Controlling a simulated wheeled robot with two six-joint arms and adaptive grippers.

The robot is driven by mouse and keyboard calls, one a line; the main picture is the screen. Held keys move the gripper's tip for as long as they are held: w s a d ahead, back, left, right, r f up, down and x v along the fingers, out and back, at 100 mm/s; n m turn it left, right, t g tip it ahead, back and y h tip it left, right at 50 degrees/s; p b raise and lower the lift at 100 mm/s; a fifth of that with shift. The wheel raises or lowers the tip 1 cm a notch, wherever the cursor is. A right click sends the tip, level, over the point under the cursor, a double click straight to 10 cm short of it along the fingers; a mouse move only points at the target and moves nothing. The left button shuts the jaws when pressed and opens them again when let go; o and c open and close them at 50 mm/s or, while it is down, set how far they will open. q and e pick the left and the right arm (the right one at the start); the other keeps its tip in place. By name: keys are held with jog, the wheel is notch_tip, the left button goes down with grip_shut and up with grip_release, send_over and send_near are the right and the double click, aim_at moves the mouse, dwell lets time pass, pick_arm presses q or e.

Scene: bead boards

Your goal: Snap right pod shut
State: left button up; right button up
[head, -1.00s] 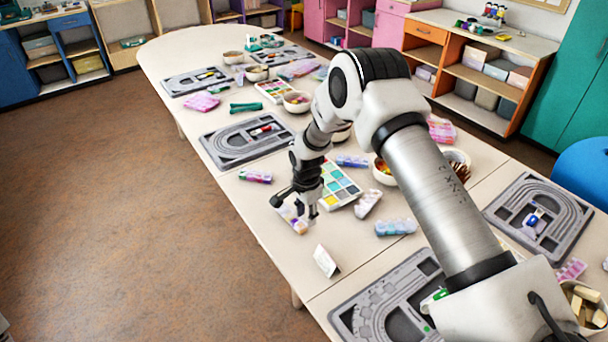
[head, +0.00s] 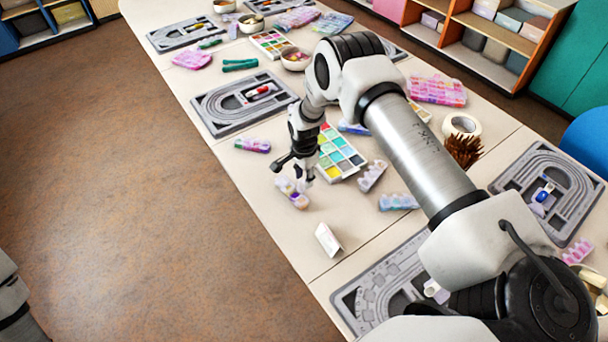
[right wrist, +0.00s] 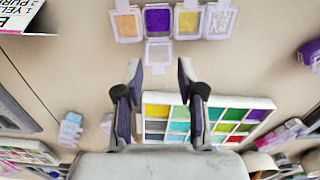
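A strip of small clear pods (head: 292,193) lies on the table below my right gripper (head: 296,180). In the right wrist view the pods are in a row at the top: an orange-yellow pod (right wrist: 127,25), a purple pod (right wrist: 157,20), a pale pod (right wrist: 187,22) and a lilac-and-white pod (right wrist: 219,21). A clear lid (right wrist: 158,53) stands out, open, from the purple pod. The other lids look shut. My right gripper (right wrist: 158,70) is open and empty, its fingertips on either side of the open lid, with no clear contact. My left gripper is out of view.
A colour-grid bead box (head: 339,154) lies just behind the gripper. A folded white card (head: 328,239) stands nearer me. Other pod strips (head: 253,145) and grey bead boards (head: 243,103) lie around. The table's left edge is close; the surface between card and strip is clear.

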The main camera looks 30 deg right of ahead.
jog(key=shift+s+r, duration=0.1)
jog(key=shift+r, duration=0.05)
jog(key=shift+c, duration=1)
jog(key=shift+s+a+r, duration=0.1)
grip_shut()
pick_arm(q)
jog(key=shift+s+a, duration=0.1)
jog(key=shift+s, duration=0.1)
